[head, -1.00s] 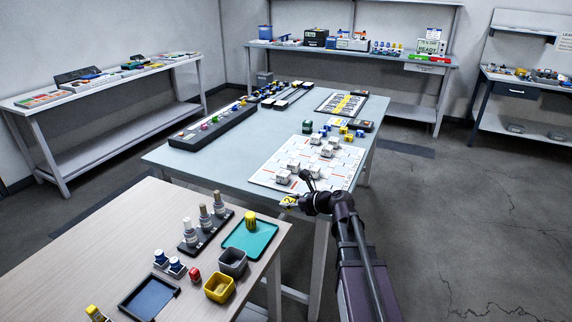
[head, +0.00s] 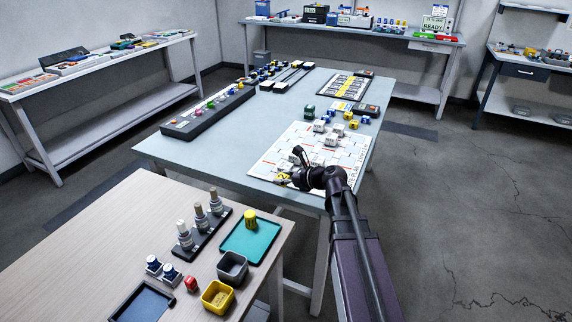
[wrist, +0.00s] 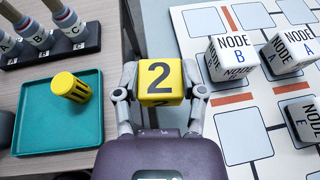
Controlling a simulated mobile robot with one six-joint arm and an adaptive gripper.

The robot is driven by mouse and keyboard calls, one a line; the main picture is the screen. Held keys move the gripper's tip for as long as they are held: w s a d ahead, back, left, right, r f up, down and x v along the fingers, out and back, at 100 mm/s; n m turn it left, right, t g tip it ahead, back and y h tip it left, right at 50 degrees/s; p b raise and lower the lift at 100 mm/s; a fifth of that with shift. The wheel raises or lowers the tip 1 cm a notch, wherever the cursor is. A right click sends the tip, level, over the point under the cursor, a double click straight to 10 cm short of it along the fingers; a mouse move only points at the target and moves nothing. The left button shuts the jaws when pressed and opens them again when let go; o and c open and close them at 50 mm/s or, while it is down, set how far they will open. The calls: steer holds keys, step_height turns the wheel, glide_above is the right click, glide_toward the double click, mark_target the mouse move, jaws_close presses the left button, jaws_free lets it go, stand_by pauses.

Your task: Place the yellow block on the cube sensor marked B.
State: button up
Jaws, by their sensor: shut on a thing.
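My gripper (wrist: 160,90) is shut on a yellow block (wrist: 160,78) marked with a black 2. In the wrist view the block sits between both fingers, left of the white board (wrist: 245,178). The white cube marked NODE B (wrist: 232,57) stands on that board, just right of the held block and apart from it. In the head view my gripper (head: 284,178) is at the board's near left edge, and the yellow block there is small and partly hidden.
White cubes NODE A (wrist: 291,50) and NODE E (wrist: 302,118) stand right of NODE B on the board. A teal tray (wrist: 40,135) with a yellow cylinder (wrist: 70,87) lies to the left. Bottles in a black rack (wrist: 85,45) stand behind it.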

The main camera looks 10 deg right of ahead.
steer(key=shift+d, duration=0.15)
steer(key=s+d+r+p, duration=0.1)
steer(key=d+r+p, duration=0.1)
steer(key=d, duration=0.4)
steer(key=s+d+r+n+g+y+p, duration=0.1)
steer(key=d+r+p, duration=0.2)
steer(key=d, duration=0.4)
steer(key=shift+d+r+n+p, duration=0.25)
steer(key=shift+r+n+p, duration=0.05)
steer(key=shift+a, duration=0.1)
steer(key=b, duration=0.2)
glide_above(286, 165)
steer(key=shift+w+f, duration=0.1)
steer(key=shift+f, duration=0.65)
steer(key=shift+f, duration=0.1)
steer(key=shift+f+b, duration=1.55)
steer(key=shift+f, duration=0.15)
steer(key=shift+f, duration=0.2)
